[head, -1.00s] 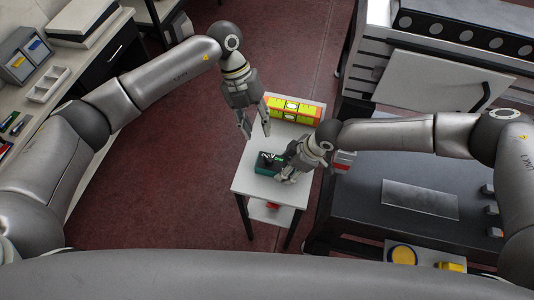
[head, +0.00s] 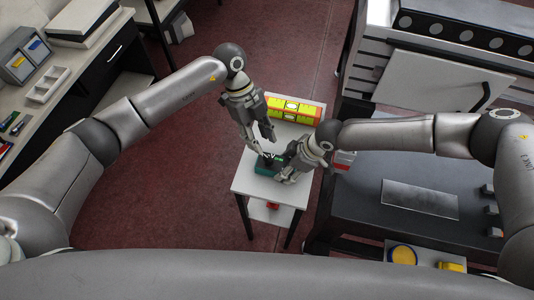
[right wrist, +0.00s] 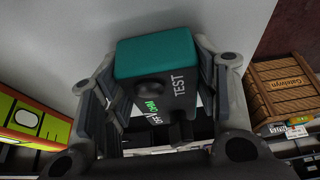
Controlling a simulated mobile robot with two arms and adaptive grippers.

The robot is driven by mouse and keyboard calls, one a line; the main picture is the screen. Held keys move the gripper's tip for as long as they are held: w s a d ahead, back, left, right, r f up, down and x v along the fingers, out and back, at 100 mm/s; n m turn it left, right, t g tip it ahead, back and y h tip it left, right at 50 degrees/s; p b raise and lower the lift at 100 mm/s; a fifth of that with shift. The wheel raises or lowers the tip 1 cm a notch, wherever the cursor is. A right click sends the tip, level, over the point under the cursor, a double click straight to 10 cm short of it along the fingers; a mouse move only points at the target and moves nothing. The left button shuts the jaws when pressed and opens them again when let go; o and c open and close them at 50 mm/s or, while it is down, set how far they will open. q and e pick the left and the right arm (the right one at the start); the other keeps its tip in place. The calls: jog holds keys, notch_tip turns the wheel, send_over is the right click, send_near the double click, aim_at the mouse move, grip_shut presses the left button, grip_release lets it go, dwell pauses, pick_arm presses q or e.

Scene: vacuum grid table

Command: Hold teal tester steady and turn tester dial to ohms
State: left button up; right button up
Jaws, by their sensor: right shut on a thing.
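The teal tester (head: 268,165) lies on the small white table (head: 250,187). In the right wrist view the tester (right wrist: 158,55) shows a teal side and a dark face with a round dark dial (right wrist: 155,89), the word TEST, and small green and white lettering. My right gripper (head: 286,175) is shut on the tester, its fingers on either side of it in the right wrist view (right wrist: 165,95). My left gripper (head: 264,148) is open, pointing down just above the tester; whether a fingertip touches it I cannot tell.
A yellow-green and red spirit level (head: 293,109) lies at the table's far end. A dark workbench (head: 370,215) with a metal plate stands close on the right. A red object (head: 272,206) is on the lower shelf. A wooden crate (right wrist: 285,85) shows in the right wrist view.

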aim_at(268, 158)
pick_arm(q)
jog(key=x, duration=0.7)
grip_shut()
